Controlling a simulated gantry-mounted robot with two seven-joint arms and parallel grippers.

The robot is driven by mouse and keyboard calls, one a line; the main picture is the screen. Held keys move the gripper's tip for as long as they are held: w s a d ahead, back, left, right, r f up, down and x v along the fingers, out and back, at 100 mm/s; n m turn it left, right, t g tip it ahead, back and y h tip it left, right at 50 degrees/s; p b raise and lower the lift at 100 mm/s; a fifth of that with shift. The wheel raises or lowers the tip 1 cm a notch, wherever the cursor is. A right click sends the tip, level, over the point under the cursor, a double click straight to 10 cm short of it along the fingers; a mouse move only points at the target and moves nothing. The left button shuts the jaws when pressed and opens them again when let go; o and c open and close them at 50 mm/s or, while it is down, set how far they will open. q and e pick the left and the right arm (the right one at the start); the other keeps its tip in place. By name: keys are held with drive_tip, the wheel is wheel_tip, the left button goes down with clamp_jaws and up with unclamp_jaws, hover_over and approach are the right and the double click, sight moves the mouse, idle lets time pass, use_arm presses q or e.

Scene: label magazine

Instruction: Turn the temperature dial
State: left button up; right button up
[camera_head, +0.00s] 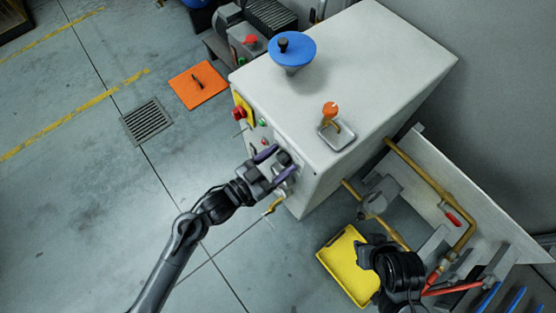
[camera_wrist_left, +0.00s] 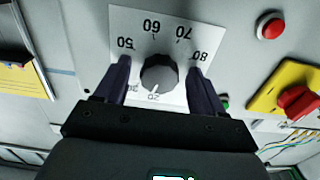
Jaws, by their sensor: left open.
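The temperature dial (camera_wrist_left: 159,74) is a round dark grey knob on a white scale plate (camera_wrist_left: 183,22). The numbers 50, 60, 70 and 80 read along the plate's upper part in the left wrist view. My left gripper (camera_wrist_left: 160,70) is open, with one dark finger on each side of the dial and visible gaps between fingers and knob. In the head view my left gripper (camera_head: 279,164) is at the front face of the grey cabinet (camera_head: 365,65). My right gripper (camera_head: 392,268) is a dark shape at the lower right, its fingers unclear.
A red emergency knob on yellow (camera_wrist_left: 298,102) and a red button (camera_wrist_left: 270,27) are right of the dial. A blue handwheel (camera_head: 290,50) and orange-topped lever (camera_head: 330,110) are on the cabinet. A yellow tray (camera_head: 340,262) and pipes lie right.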

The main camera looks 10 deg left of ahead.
use_arm(q)
drive_tip(key=c, duration=1)
drive_tip(key=shift+r+m+p, duration=0.15)
drive_tip(key=shift+m+p, duration=1.15)
drive_tip(key=shift+m, duration=0.1)
drive_tip(key=shift+c, duration=0.2)
drive_tip(key=m+p, duration=0.2)
drive_tip(key=shift+a+m, duration=0.1)
drive_tip(key=shift+m, duration=0.2)
drive_tip(key=m+p, duration=0.2)
drive_tip(key=m, duration=0.1)
drive_tip(key=shift+m, duration=0.3)
drive_tip(key=shift+m+p, duration=0.75)
drive_tip(key=shift+m, duration=0.85)
drive_tip(key=shift+m, duration=0.3)
drive_tip(key=o, duration=1)
